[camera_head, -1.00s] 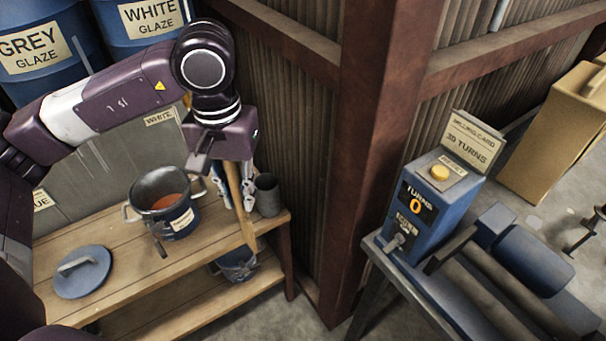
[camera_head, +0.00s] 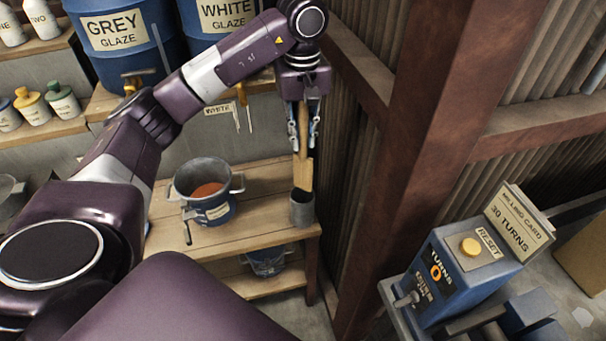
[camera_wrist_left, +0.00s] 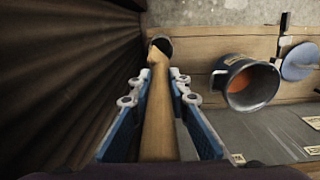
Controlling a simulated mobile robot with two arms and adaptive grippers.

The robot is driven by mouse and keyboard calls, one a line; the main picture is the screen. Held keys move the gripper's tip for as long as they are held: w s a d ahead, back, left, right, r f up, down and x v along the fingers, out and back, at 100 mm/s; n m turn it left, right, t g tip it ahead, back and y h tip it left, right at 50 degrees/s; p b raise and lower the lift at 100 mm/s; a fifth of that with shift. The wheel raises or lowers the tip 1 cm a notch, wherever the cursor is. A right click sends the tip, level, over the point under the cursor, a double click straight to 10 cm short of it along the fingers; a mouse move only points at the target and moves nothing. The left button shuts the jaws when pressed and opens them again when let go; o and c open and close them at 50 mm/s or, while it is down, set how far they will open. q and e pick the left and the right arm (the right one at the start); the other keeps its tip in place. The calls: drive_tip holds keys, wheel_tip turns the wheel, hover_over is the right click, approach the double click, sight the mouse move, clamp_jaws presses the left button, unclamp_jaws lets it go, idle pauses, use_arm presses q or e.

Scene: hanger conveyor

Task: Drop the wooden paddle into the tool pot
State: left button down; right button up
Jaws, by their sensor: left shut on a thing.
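The wooden paddle (camera_head: 303,150) hangs nearly upright from my left gripper (camera_head: 303,135), which is shut on it. In the left wrist view the paddle (camera_wrist_left: 160,115) runs away from me between the fingers of the left gripper (camera_wrist_left: 160,92). The grey tool pot (camera_head: 302,210) stands at the right end of the wooden bench. In the head view the paddle's lower end is at the pot's mouth; I cannot tell if it is inside. In the wrist view the pot (camera_wrist_left: 163,45) shows just beyond the paddle's tip. My right gripper is not in view.
A blue pot with orange-brown contents (camera_head: 207,190) stands left of the tool pot on the bench (camera_head: 250,228). A corrugated wall (camera_head: 345,150) rises close on the right. A blue counter box (camera_head: 450,270) stands at the lower right.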

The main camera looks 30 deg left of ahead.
use_arm(q)
drive_tip(key=p, duration=0.2)
hover_over(302, 176)
wheel_tip(302, 176, down, 7)
drive_tip(key=shift+w+a+r, duration=0.1)
drive_tip(key=shift+w, duration=0.05)
drive_tip(key=shift+f, duration=0.3)
wheel_tip(302, 176, down, 4)
drive_tip(key=shift+f, duration=0.1)
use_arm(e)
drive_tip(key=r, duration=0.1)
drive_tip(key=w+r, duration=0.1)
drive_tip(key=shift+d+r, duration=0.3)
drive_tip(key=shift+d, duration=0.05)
use_arm(q)
drive_tip(key=shift+f+b, duration=0.5)
drive_tip(key=shift+f, duration=0.15)
drive_tip(key=c, duration=1.8)
unclamp_jaws()
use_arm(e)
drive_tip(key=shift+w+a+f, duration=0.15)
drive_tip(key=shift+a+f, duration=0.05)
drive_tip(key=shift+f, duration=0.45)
